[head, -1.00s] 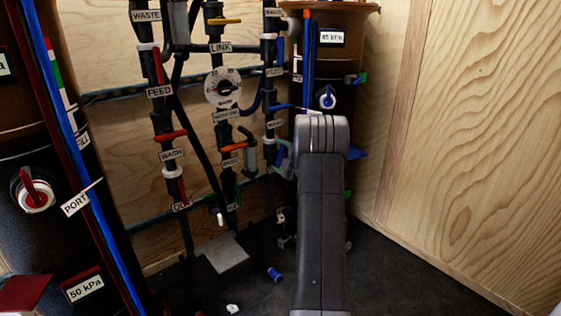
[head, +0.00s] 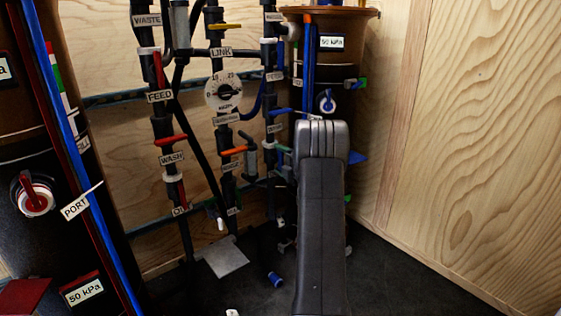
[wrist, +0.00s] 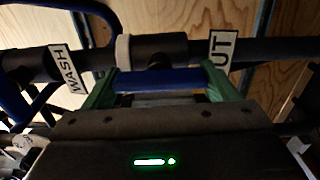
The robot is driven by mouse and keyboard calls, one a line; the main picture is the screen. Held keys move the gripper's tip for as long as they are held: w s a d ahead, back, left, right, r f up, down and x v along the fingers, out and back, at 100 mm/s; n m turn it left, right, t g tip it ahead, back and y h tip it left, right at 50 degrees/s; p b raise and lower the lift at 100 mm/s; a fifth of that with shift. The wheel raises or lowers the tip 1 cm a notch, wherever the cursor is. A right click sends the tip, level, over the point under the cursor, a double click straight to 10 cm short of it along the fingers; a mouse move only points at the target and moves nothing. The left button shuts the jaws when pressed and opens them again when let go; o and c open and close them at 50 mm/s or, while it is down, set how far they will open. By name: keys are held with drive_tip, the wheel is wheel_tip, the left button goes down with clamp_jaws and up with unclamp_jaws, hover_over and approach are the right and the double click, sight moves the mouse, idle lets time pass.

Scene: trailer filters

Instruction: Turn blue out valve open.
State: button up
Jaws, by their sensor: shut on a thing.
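In the wrist view my gripper (wrist: 160,84) has its green fingers at both ends of a blue valve handle (wrist: 160,79), shut on it. The handle runs across the picture, roughly parallel to the dark pipe (wrist: 180,50) behind it. A WASH label (wrist: 68,75) is on the pipe to the left, and a partly cropped label ending in UT (wrist: 222,48) is to the right. In the head view my arm hides most of the gripper and this handle.
A dark tank is at far left. A plywood wall (head: 470,120) is right; the floor before it is clear.

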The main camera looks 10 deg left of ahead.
drive_tip(key=o, duration=0.9)
drive_tip(key=shift+o, duration=0.2)
drive_tip(key=p+v, duration=0.3)
drive_tip(key=v, duration=1)
drive_tip(key=shift+s+d+p, duration=0.25)
drive_tip(key=shift+s+p, duration=0.05)
drive_tip(key=b+x, duration=0.3)
drive_tip(key=x, duration=1)
drive_tip(key=shift+w+a+f+b, duration=0.1)
drive_tip(key=shift+b, duration=0.2)
drive_tip(key=shift+w+a, duration=0.2)
drive_tip(key=shift+a, duration=0.05)
drive_tip(key=shift+d, duration=0.1)
